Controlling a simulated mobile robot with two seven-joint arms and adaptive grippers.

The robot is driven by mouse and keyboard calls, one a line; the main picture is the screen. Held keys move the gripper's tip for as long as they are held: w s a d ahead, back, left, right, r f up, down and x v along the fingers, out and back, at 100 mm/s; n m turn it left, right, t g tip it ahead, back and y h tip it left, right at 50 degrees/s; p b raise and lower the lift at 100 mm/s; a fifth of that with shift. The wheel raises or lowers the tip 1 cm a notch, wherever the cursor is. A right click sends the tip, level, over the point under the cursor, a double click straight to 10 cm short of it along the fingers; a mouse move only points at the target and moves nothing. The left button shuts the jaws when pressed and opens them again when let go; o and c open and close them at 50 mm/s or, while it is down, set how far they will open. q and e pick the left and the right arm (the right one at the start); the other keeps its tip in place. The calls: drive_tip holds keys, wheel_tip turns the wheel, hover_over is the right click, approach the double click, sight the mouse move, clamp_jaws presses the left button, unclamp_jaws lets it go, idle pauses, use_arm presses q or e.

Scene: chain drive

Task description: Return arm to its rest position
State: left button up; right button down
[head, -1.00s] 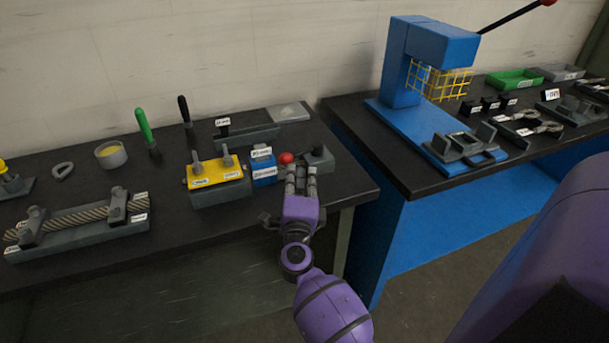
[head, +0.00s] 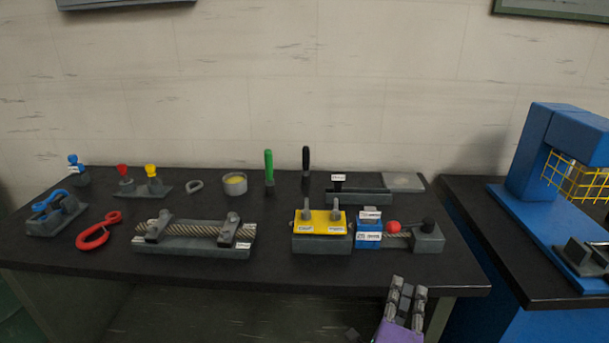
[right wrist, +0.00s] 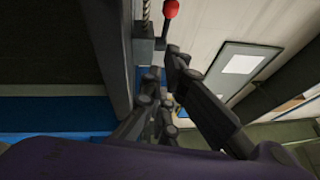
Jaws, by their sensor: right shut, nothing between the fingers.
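My right gripper (head: 404,292), with grey fingers and a purple wrist, shows at the bottom of the head view. It appears in front of the front right part of the black table (head: 290,270). Its fingers are shut with nothing between them. In the right wrist view the dark fingers (right wrist: 165,72) show from behind, below a red ball on a rod (right wrist: 170,9). Most of the right arm is cut off in the head view. My left gripper is in neither current view.
Nearest the gripper on the table is a grey block fixture with a red ball (head: 394,227), beside a blue block (head: 368,240) and a yellow-topped fixture (head: 319,224). A rope fixture (head: 195,232) and red hook (head: 94,236) lie left. A blue press (head: 535,150) stands right.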

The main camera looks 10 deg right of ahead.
drive_tip(key=w+a+n+t+y, duration=0.2)
drive_tip(key=a+n+t+y, duration=0.2)
drive_tip(key=a+n+y, duration=0.45)
drive_tip(key=s+a+f+n+g+y+p, duration=0.35)
drive_tip(key=s+a+f+n, duration=0.3)
drive_tip(key=n, duration=0.55)
use_arm(q)
wheel_tip(320, 180, up, 7)
drive_tip(key=w+d+p, duration=0.1)
drive_tip(key=w+p, duration=0.1)
drive_tip(key=p, duration=0.1)
drive_tip(key=shift+f+t, duration=0.2)
drive_tip(key=shift+t, duration=0.1)
use_arm(e)
drive_tip(key=s+d+f+n+g, duration=0.1)
drive_tip(key=s+f+n+g, duration=0.1)
drive_tip(key=s+f, duration=0.3)
drive_tip(key=s+d+f+n+g, duration=0.1)
drive_tip(key=s+f+n+g, duration=0.1)
drive_tip(key=s, duration=1)
drive_tip(key=s+d+f+n+g, duration=0.2)
drive_tip(key=s+f+g, duration=0.1)
drive_tip(key=s+f, duration=0.4)
drive_tip(key=s, duration=0.2)
drive_tip(key=shift+s+f+n+g, duration=0.3)
drive_tip(key=shift+s+n+g, duration=0.05)
